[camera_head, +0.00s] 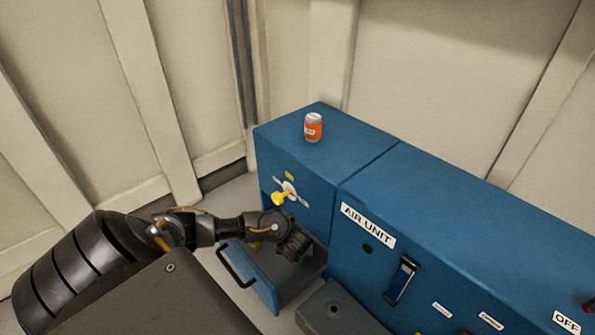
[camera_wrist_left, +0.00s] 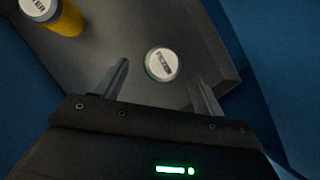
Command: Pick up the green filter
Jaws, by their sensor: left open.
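The green filter (camera_wrist_left: 161,64) shows in the left wrist view as a round white labelled cap with a green rim, standing on the grey drawer floor. My left gripper (camera_wrist_left: 159,84) is open, its two fingers on either side of the filter in the picture, with visible gaps. I cannot tell how far above it the fingertips are. In the head view my left gripper (camera_head: 295,246) is over the open blue drawer (camera_head: 262,283) and hides the green filter. A yellow filter (camera_wrist_left: 66,22) with a white cap stands at the upper left. My right gripper is not in view.
The drawer's dark handle (camera_head: 236,266) faces left. The blue cabinet (camera_head: 345,160) has a yellow valve knob (camera_head: 280,198) on its face above the drawer and an orange can (camera_head: 313,128) on top. The air unit (camera_head: 450,235) adjoins on the right.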

